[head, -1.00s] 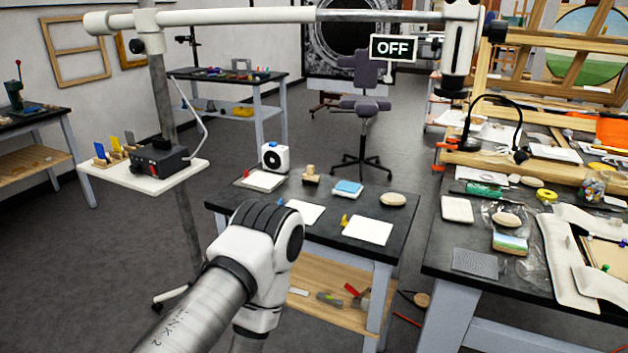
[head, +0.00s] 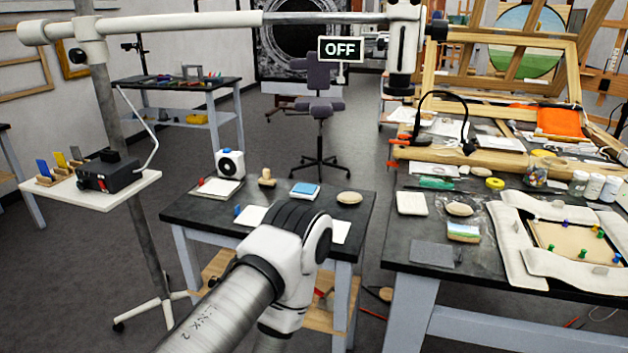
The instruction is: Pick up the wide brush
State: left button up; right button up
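I cannot pick out a wide brush for certain in the head view. A small upright wooden piece (head: 267,178) stands at the back of the small dark table (head: 190,212), too small to identify. Part of one of my arms rises from the bottom edge, and its pale elbow covers the table's front right part and part of a white sheet (head: 341,231). Neither of my grippers is in view.
A white device (head: 230,164), a blue-topped block (head: 304,190) and an oval pad (head: 349,198) are on the small table. A larger workbench (head: 400,254) at right holds a padded frame (head: 560,265). A stand with a shelf (head: 140,184) is at left.

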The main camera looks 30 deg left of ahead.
aim_at(266, 182)
jog(key=j+z, duration=0.3)
jog(key=j, duration=0.15)
jog(key=k+j+z, duration=0.1)
jog(key=j+z, duration=0.15)
jog(key=j, duration=0.2)
jog(key=k+j+z, duration=0.15)
jog(key=j+z, duration=0.15)
jog(key=j, duration=0.15)
jog(key=k+j+z, duration=0.15)
jog(key=j+z, duration=0.15)
jog(key=j, duration=0.15)
